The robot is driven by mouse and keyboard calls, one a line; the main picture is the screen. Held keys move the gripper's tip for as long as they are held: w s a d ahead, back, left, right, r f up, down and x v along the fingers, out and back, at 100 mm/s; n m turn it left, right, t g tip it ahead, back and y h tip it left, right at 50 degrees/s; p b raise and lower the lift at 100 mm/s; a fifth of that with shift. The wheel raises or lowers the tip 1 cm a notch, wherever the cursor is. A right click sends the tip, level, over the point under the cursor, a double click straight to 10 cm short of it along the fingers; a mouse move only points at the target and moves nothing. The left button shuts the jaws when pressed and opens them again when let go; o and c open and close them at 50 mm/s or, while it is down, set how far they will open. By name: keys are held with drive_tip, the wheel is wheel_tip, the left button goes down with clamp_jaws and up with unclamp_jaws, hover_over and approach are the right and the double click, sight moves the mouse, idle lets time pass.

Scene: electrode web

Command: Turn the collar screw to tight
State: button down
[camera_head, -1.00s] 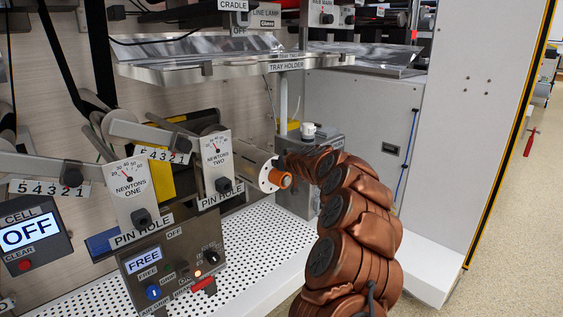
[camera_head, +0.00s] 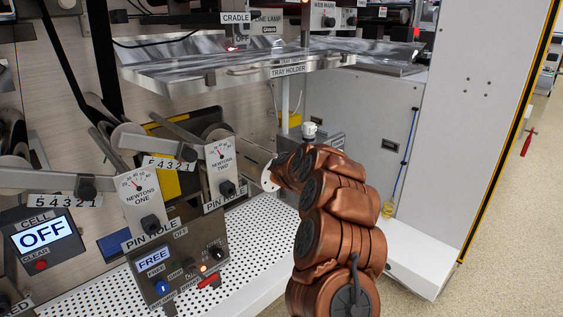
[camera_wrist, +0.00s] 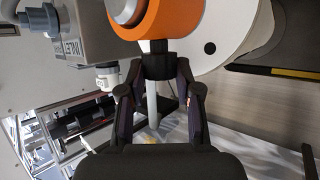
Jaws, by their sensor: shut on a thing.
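In the wrist view, an orange collar (camera_wrist: 172,20) sits around a metal shaft end, in front of a white round flange (camera_wrist: 232,30). A black collar screw (camera_wrist: 158,62) sticks out of the collar towards my gripper (camera_wrist: 158,74). My gripper's two fingertips are closed on the screw's head from both sides. How tight the screw is cannot be read. In the head view, the white flange (camera_head: 268,174) shows just left of my copper-coloured arm. The arm hides the collar, the screw and my gripper there.
A tray holder shelf (camera_head: 288,71) hangs above. Left are the newton gauges (camera_head: 138,185) and a control box (camera_head: 180,262) reading FREE. A grey box (camera_wrist: 88,35) marked INLET stands close beside the collar. Perforated deck (camera_head: 258,245) lies below.

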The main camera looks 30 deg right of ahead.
drive_tip(key=c, duration=0.8)
unclamp_jaws()
drive_tip(key=shift+f+b, duration=0.2)
drive_tip(key=shift+b, duration=0.7)
